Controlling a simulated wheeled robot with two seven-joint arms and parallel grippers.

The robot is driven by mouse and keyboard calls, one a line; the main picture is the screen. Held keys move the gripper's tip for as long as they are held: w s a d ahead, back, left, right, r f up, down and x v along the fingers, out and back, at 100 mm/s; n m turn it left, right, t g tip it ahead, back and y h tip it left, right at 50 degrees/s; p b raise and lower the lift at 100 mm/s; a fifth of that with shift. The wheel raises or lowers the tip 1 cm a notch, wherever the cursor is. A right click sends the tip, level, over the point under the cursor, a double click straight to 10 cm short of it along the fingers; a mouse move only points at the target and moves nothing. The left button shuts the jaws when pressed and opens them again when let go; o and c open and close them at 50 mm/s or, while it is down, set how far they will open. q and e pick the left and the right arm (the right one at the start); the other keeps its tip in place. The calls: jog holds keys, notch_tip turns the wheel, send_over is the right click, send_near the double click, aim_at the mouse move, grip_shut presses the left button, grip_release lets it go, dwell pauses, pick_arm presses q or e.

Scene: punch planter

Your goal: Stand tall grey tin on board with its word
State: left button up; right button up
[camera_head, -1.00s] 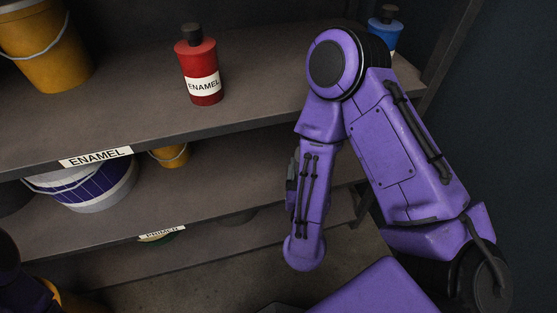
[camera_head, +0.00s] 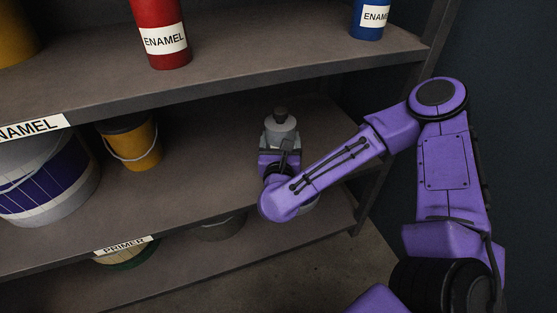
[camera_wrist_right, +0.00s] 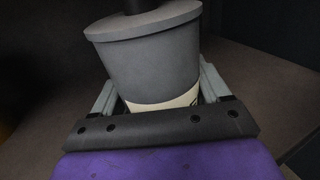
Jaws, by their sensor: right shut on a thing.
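The tall grey tin (camera_head: 281,130), with a dark cap, is upright over the middle board (camera_head: 205,205). I cannot tell whether it touches the board. My right gripper (camera_head: 279,150) is shut on it. In the right wrist view the tin (camera_wrist_right: 155,65) sits between the two fingers of the gripper (camera_wrist_right: 158,92). Only a strip of its pale label shows, and its word is hidden. The middle board's edge has a PRIMER label (camera_head: 123,246). The upper board (camera_head: 260,55) has an ENAMEL label (camera_head: 30,130). My left gripper is not in view.
A red ENAMEL bottle (camera_head: 160,15) and a blue ENAMEL bottle (camera_head: 371,20) stand on the upper board. A yellow bucket (camera_head: 133,145) and a white and purple bucket (camera_head: 45,185) stand left on the middle board. A shelf post (camera_head: 437,50) is at the right.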

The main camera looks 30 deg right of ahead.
jog(key=shift+w+d+f, duration=0.15)
jog(key=shift+w+f, duration=0.35)
jog(key=shift+f, duration=0.15)
jog(key=f, duration=0.1)
jog(key=f+b, duration=0.1)
jog(key=f, duration=0.1)
jog(key=shift+w+f+b, duration=0.25)
jog(key=shift+f+b, duration=0.05)
jog(key=shift+b, duration=0.05)
jog(key=shift+r, duration=0.15)
